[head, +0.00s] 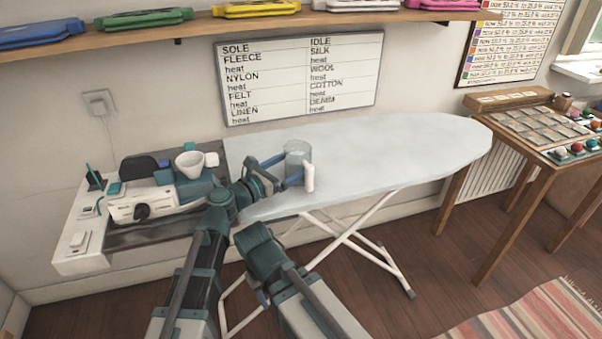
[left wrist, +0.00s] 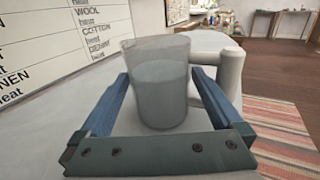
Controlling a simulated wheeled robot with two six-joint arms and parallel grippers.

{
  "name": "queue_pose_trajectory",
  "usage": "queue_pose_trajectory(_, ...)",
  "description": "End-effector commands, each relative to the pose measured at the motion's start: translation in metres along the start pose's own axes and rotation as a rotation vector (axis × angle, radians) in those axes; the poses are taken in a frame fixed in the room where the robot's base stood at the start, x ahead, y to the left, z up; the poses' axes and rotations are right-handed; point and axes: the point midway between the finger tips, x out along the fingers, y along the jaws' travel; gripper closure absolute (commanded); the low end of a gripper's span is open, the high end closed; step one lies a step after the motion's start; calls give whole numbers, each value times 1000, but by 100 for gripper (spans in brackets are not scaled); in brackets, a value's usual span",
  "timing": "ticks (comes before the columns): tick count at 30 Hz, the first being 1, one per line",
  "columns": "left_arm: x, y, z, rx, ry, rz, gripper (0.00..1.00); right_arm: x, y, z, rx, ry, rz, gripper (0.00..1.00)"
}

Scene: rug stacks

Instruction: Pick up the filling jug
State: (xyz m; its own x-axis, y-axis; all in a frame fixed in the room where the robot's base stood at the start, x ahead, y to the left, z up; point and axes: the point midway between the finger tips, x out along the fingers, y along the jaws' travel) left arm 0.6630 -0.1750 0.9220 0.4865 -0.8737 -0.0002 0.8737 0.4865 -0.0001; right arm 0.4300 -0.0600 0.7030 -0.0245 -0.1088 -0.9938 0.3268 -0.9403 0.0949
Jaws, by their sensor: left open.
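The filling jug (head: 298,150) is a clear, greyish cup with a thick white handle (head: 308,177), and it stands upright on the ironing board. My left gripper (head: 293,167) is open around it, with one blue finger on each side. In the left wrist view, the jug (left wrist: 158,90) is between the two fingers and holds pale liquid. Its handle (left wrist: 231,75) is beyond the right finger. A gap shows by the left finger; whether the right finger touches the jug I cannot tell. My right arm's forearm shows low in the head view, but its gripper does not.
The pale ironing board (head: 400,150) is clear to the right of the jug. A white and teal iron station (head: 145,205) with a white funnel-like cup (head: 190,163) stands at left. A wooden table (head: 545,150) with trays is at far right. A shelf (head: 200,30) runs above.

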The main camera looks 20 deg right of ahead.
Motion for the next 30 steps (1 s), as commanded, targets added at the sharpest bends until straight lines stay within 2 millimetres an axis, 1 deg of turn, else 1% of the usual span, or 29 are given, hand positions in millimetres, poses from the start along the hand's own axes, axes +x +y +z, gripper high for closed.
queue_pose_trajectory(1,9,2,1,0,0,-2,0,-1,0,0,0,0,0,50)
queue_pose_trajectory(3,14,1,1,0,0,-1,0,-1,0,0,0,0,0,50)
queue_pose_trajectory(9,14,0,1,0,0,0,0,-1,0,0,0,0,0,50)
queue_pose_trajectory(10,14,0,1,0,0,0,2,-1,0,0,0,0,0,50)
queue_pose_trajectory(14,14,0,1,0,0,0,25,-1,0,0,0,0,0,50)
queue_pose_trajectory(15,14,0,1,0,0,0,32,-1,0,0,0,0,0,50)
queue_pose_trajectory(17,14,0,1,0,0,0,43,-1,0,0,0,0,0,50)
queue_pose_trajectory(18,14,0,1,0,0,0,50,-1,0,0,0,0,0,50)
queue_pose_trajectory(20,14,0,1,0,0,0,61,-1,0,0,0,0,0,50)
queue_pose_trajectory(21,14,0,1,0,0,0,68,-1,0,0,0,0,0,50)
queue_pose_trajectory(23,14,0,1,0,0,0,79,-1,0,0,0,0,0,50)
queue_pose_trajectory(24,14,0,1,0,0,0,86,-1,0,0,0,0,0,50)
queue_pose_trajectory(26,14,0,1,0,0,0,97,-1,0,0,0,0,0,50)
queue_pose_trajectory(27,14,0,1,0,0,0,100,-1,0,0,0,0,0,50)
queue_pose_trajectory(30,14,0,1,-1,-1,0,100,-1,0,0,0,0,0,50)
